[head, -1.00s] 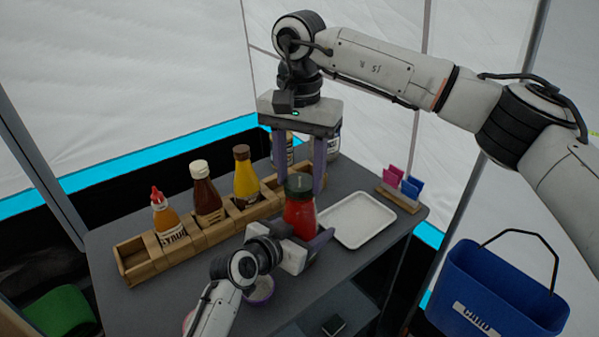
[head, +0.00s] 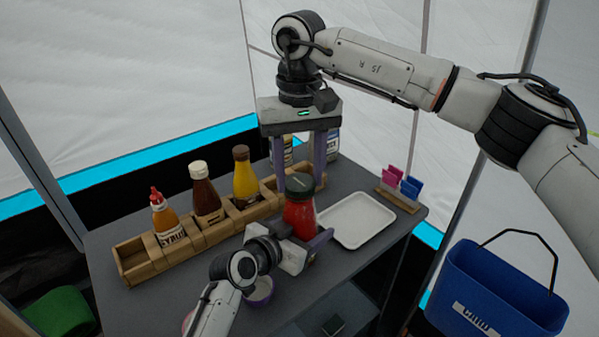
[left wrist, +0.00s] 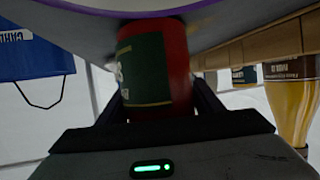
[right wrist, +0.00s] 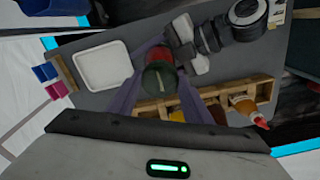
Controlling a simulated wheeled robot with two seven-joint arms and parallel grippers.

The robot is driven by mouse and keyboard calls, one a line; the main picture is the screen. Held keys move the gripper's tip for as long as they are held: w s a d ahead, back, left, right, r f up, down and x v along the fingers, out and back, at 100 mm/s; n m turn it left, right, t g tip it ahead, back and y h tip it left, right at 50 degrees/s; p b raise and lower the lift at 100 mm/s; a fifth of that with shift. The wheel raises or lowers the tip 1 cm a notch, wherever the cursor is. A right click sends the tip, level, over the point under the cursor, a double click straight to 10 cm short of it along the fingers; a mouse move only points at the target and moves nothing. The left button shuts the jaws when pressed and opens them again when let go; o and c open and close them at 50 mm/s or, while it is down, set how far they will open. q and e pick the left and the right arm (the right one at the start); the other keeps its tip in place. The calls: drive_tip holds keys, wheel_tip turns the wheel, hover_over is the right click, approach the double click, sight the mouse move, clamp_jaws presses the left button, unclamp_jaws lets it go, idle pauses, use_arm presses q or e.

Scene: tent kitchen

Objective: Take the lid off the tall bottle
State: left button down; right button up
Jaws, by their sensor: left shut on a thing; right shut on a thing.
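The tall bottle (head: 299,220) is red with a dark green lid (head: 300,184) and stands upright near the front of the grey table. My left gripper (head: 303,240) is shut around its lower body from the front. In the left wrist view the bottle's red side and green label (left wrist: 150,72) show between the fingers. My right gripper (head: 300,188) points straight down from above, shut on the lid with a finger on each side. The lid also shows in the right wrist view (right wrist: 158,78). The lid sits at the bottle's top; I cannot tell whether it is loose.
A wooden rack (head: 133,262) with syrup, brown and yellow bottles stands to the left. A white tray (head: 357,220) lies right of the bottle, with a pink-and-blue card holder (head: 397,199) beyond it. A purple-rimmed bowl (head: 262,291) is near my left arm. A blue bucket (head: 500,290) is at the right.

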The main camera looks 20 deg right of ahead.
sight(299, 224)
drive_tip(key=shift+r, duration=0.15)
drive_tip(key=shift+r, duration=0.95)
drive_tip(key=shift+r, duration=0.1)
drive_tip(key=shift+r, duration=1.9)
use_arm(q)
drive_tip(key=shift+c, duration=2.3)
unclamp_jaws()
drive_tip(key=shift+s+a+r, duration=0.25)
drive_tip(key=shift+a, duration=0.2)
use_arm(e)
drive_tip(key=shift+r, duration=0.15)
use_arm(q)
drive_tip(key=p+v, duration=0.1)
drive_tip(key=v, duration=1)
use_arm(e)
drive_tip(key=shift+r, duration=0.55)
